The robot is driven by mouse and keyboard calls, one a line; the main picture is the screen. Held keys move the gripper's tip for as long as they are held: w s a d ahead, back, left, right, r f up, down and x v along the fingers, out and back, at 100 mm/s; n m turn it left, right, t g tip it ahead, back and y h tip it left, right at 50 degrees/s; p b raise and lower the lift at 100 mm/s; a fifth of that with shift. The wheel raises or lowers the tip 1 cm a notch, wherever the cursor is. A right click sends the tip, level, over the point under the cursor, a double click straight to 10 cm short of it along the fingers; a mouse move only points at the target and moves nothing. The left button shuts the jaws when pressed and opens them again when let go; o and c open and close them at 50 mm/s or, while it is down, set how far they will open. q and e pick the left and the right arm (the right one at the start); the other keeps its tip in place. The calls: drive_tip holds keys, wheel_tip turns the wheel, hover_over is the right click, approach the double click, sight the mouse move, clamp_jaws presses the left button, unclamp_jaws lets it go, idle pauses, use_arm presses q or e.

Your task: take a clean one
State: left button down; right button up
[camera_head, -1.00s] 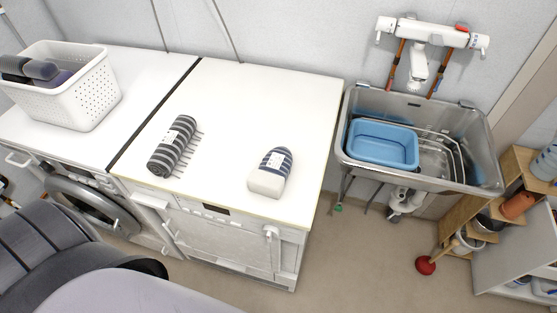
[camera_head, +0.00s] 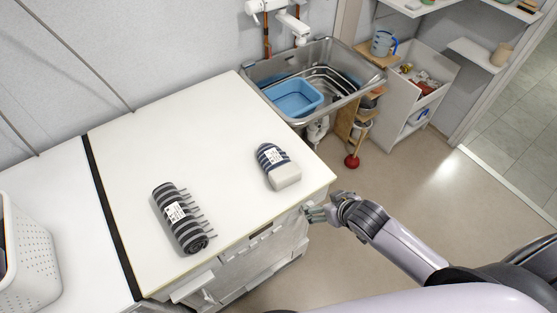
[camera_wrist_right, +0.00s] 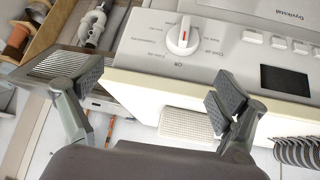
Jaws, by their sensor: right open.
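A dark grey striped rolled towel (camera_head: 183,222) with fringe and a white label lies on the white machine top (camera_head: 140,150), near its front edge. My right gripper (camera_head: 314,212) is open and empty beside the machine's front right corner, apart from both towels. In the right wrist view its spread fingers (camera_wrist_right: 158,95) face the machine's control panel (camera_wrist_right: 200,40). Part of the dark striped towel (camera_wrist_right: 298,152) shows there at lower right. My left gripper is not in view.
A perforated white basket (camera_head: 28,262) stands at the left edge, its contents mostly cut off. A metal sink (camera_head: 345,97) holding a blue tub (camera_head: 294,98) is behind the machine's right end. Shelves (camera_head: 428,85) stand at back right.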

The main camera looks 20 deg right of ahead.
drive_tip(key=t+y+p, duration=0.1)
drive_tip(key=y+p, duration=0.1)
approach(289, 178)
drive_tip(key=v, duration=0.6)
drive_tip(key=shift+n, duration=0.4)
drive_tip(key=p+x, duration=0.2)
drive_tip(key=x, duration=0.9)
drive_tip(key=shift+w+a, duration=0.15)
drive_tip(key=shift+w, duration=0.25)
drive_tip(key=shift+p+x, duration=0.9)
drive_tip(key=shift+x, duration=1.4)
drive_tip(key=shift+w+f, duration=0.15)
drive_tip(key=shift+f, duration=0.35)
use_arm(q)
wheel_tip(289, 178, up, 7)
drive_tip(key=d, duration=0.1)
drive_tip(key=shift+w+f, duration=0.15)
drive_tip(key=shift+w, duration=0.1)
use_arm(e)
drive_tip(key=shift+c, duration=0.3)
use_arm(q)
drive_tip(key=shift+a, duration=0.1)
use_arm(e)
drive_tip(key=c, duration=1.2)
